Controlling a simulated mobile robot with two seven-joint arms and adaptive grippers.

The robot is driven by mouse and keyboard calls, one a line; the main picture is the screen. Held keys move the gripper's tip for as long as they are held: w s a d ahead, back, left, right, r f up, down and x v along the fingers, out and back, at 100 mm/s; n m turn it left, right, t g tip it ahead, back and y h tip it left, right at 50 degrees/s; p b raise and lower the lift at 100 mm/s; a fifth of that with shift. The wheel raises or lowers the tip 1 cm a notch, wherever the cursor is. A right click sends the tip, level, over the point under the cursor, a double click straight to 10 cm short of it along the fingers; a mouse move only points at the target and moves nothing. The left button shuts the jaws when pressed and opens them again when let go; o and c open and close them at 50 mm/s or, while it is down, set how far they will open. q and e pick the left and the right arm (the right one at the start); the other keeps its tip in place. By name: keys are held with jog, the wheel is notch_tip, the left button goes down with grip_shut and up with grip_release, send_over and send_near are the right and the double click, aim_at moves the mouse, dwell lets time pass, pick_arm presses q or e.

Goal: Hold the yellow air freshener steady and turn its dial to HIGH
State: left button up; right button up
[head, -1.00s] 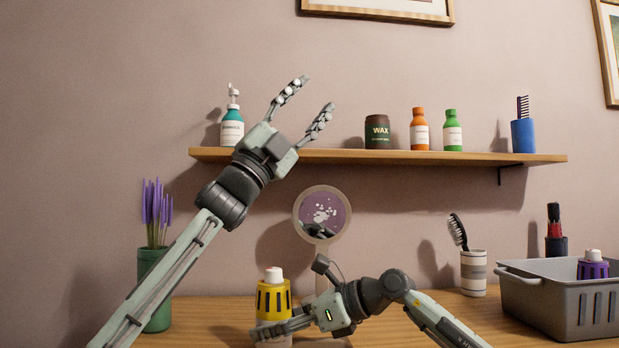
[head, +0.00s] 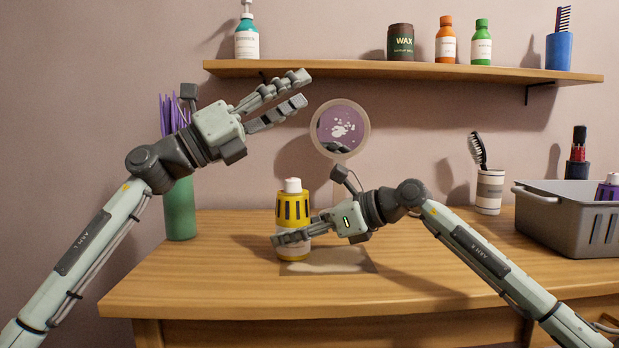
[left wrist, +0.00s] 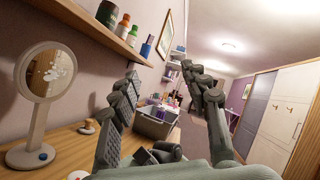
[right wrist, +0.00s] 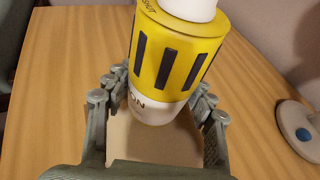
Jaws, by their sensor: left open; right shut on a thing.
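The yellow air freshener (head: 293,210) stands upright on the wooden table, with a yellow slotted upper part, a white lower body and a white top. My right gripper (head: 283,240) is shut on its white lower body; the right wrist view shows fingers on both sides of the freshener (right wrist: 172,60). Part of the word "ON" shows on the white body, and some lettering at the yellow part's upper edge is cut off. My left gripper (head: 302,88) is open and empty, above the freshener and in front of the wall. The freshener's top (left wrist: 78,175) seems to show low in the left wrist view.
A round mirror (head: 341,128) stands behind the freshener. A green vase (head: 180,208) with purple stems is at left. A shelf (head: 400,69) with bottles runs above. A grey basket (head: 560,215) and a brush cup (head: 489,190) are at right.

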aim_at(293, 185)
pick_arm(q)
jog(key=w+a+f+m+t+y, duration=0.1)
jog(key=a+f+m+y, duration=0.2)
jog(key=f, duration=0.4)
jog(key=a+f+m+t+y, duration=0.1)
jog(key=a+f+y, duration=0.25)
jog(key=f, duration=0.45)
jog(key=x, duration=1.2)
jog(key=shift+w+f, duration=0.3)
jog(key=shift+w, duration=0.15)
jog(key=shift+a+y, duration=0.15)
jog(key=shift+y, duration=0.1)
grip_shut()
